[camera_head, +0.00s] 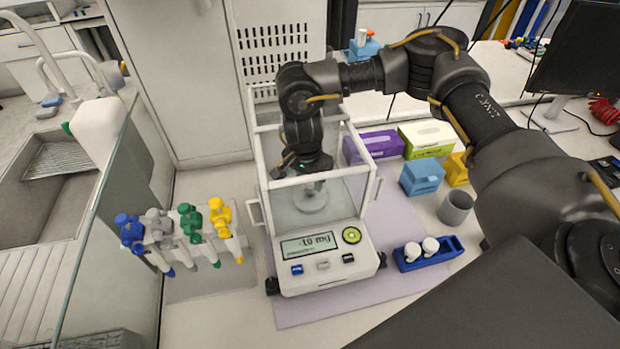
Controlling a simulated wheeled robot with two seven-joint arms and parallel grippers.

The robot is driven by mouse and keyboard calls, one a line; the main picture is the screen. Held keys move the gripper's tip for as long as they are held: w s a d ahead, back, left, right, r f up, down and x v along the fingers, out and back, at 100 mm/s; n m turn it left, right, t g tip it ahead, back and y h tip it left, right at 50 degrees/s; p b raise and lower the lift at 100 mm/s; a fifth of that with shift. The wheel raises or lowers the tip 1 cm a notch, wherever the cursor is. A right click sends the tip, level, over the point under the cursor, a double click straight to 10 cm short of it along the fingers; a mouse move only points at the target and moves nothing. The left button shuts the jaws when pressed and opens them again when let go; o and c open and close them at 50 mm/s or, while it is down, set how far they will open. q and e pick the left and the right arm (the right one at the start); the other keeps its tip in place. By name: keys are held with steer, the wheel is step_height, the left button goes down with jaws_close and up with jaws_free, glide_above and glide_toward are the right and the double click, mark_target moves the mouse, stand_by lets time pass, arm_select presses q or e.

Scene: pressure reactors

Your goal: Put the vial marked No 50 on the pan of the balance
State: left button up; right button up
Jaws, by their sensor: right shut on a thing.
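The balance (331,273) stands in the middle with a glass draft shield around its round pan (311,203). Its display shows about 1.0 mg. My right gripper (312,180) reaches down through the open top of the shield, right above the pan. It is shut on a small pale vial (314,187), mostly hidden by the fingers; I cannot read its mark or tell whether it touches the pan. A blue rack (443,255) right of the balance holds two white-capped vials (430,246), whose marks are unreadable. My left gripper is out of view.
Pipettes in several colours (190,224) hang on a stand left of the balance. A grey cup (455,208), a blue box (422,176), and purple (374,146) and green (428,137) boxes stand at right. The shield's walls and frame closely surround my right gripper.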

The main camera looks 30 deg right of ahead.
steer(key=shift+f, duration=0.2)
stand_by(0.5)
steer(key=o, duration=1)
steer(key=shift+o, duration=0.2)
step_height(320, 180, up, 24)
steer(key=p, duration=1)
